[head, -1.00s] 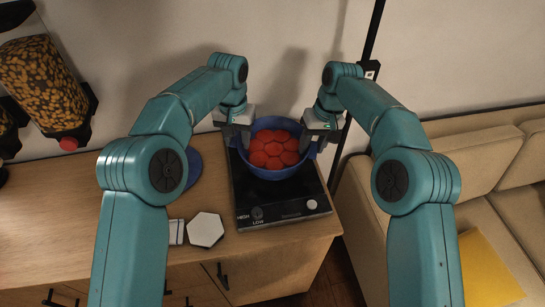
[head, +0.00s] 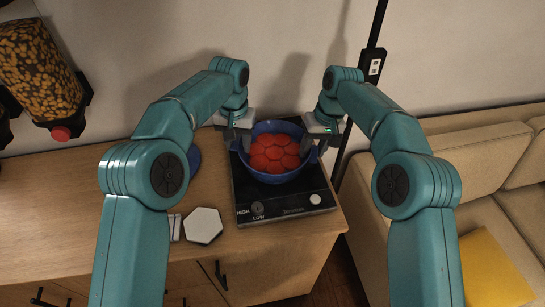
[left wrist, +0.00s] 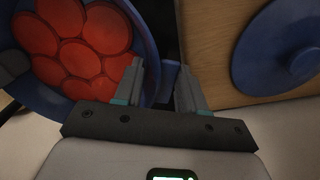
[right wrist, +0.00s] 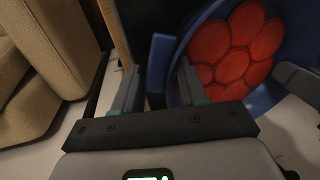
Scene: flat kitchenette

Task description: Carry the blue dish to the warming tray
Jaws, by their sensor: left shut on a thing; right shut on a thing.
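The blue dish (head: 276,175) is a round bowl filled with red round pieces (head: 275,152). It is at the warming tray (head: 285,212), a black flat plate with a knob and HIGH and LOW marks; I cannot tell whether it touches the plate. My left gripper (head: 241,146) is shut on the dish's left side, and my right gripper (head: 313,148) is shut on its right side. The dish also shows in the left wrist view (left wrist: 146,45) and the right wrist view (right wrist: 190,45), close to the fingers.
A blue round lid (head: 194,160) lies on the wooden counter (head: 90,215) left of the tray, partly behind my left arm. A white hexagonal piece (head: 203,226) lies nearer the front. A dispenser (head: 40,75) hangs at upper left. A beige sofa (head: 500,210) stands right.

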